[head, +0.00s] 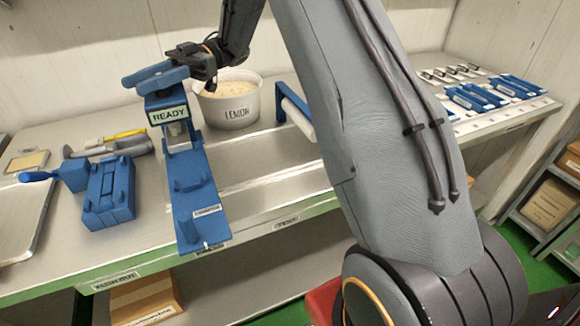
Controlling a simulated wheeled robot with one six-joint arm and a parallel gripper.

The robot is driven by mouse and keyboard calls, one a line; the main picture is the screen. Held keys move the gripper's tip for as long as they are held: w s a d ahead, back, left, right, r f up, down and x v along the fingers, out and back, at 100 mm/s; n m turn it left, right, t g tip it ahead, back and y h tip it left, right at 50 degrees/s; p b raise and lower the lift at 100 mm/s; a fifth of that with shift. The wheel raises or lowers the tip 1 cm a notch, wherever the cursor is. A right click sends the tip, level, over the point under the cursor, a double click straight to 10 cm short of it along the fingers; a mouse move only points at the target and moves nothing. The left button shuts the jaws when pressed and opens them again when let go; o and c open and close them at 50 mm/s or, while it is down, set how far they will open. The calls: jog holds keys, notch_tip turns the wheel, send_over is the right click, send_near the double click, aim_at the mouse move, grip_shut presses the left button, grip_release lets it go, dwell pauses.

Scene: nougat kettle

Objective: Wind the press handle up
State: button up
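The blue press (182,160) stands on the steel bench left of centre, with a READY sign (168,115) on its upper front. Its blue handle (150,78) lies across the top, with the left end free. My dark gripper (194,60) is at the handle's right end and seems to touch it. The fingers are small and dark here, so I cannot tell whether they are shut on the handle. My wrist hides part of that end.
A white tub marked LEMON (232,104) stands close behind and right of the press. A blue block-shaped mould (108,195) and a blue-handled tool (60,177) sit to the left. Blue trays (474,97) lie at the far right. My arm covers the middle.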

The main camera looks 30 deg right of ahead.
jog(key=m+t+b, duration=0.1)
jog(key=b, duration=0.1)
jog(key=shift+w+f+y+b, duration=0.15)
jog(key=shift+y+b, duration=0.15)
jog(key=shift+b, duration=0.05)
